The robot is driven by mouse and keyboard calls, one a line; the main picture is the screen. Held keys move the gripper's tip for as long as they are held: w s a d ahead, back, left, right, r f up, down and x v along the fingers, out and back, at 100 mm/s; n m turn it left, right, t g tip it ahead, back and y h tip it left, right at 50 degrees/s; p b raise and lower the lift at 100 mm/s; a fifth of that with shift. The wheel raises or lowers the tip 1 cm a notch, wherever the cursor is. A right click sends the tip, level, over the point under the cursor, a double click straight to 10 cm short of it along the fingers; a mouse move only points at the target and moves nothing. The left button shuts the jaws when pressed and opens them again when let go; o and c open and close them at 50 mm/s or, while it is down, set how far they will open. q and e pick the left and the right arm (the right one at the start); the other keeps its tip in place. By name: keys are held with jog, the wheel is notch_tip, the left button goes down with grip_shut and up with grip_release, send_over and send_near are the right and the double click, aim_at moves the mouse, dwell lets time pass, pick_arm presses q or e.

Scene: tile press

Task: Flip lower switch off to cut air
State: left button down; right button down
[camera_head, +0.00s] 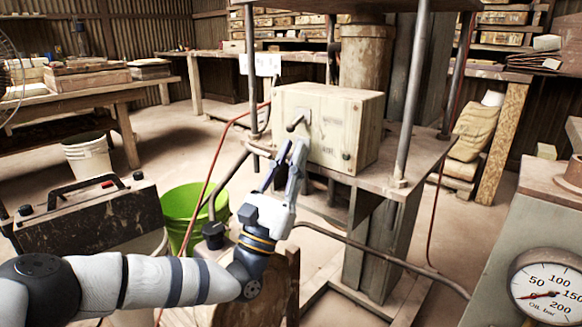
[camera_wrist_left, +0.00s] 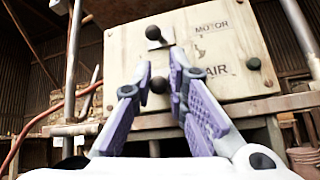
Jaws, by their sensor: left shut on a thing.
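The pale control box (camera_head: 325,128) stands on the metal stand. In the left wrist view its face (camera_wrist_left: 220,40) carries the words MOTOR and AIR. The upper switch (camera_head: 296,122) is a dark lever, also seen in the left wrist view (camera_wrist_left: 154,35). The lower switch (camera_wrist_left: 158,84), with a round dark knob, shows between my left fingers beside AIR. My left gripper (camera_head: 284,160) is at the lower left of the box face, and it also shows in the wrist view (camera_wrist_left: 161,72), closed on the lower switch. Its fingers hide most of that lever, so I cannot tell its position.
Metal posts (camera_head: 408,90) stand before and beside the box. A red hose (camera_head: 212,180) hangs to its left. A green bucket (camera_head: 180,205) and a dark toolbox (camera_head: 85,220) are at the left. An oil pressure gauge (camera_head: 547,285) is at the lower right.

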pick_arm(q)
jog(key=shift+w+a+r, duration=0.1)
jog(key=shift+a+r, duration=0.05)
jog(key=shift+a, duration=0.1)
jog(key=c, duration=1.6)
grip_release()
jog(key=shift+d, duration=0.15)
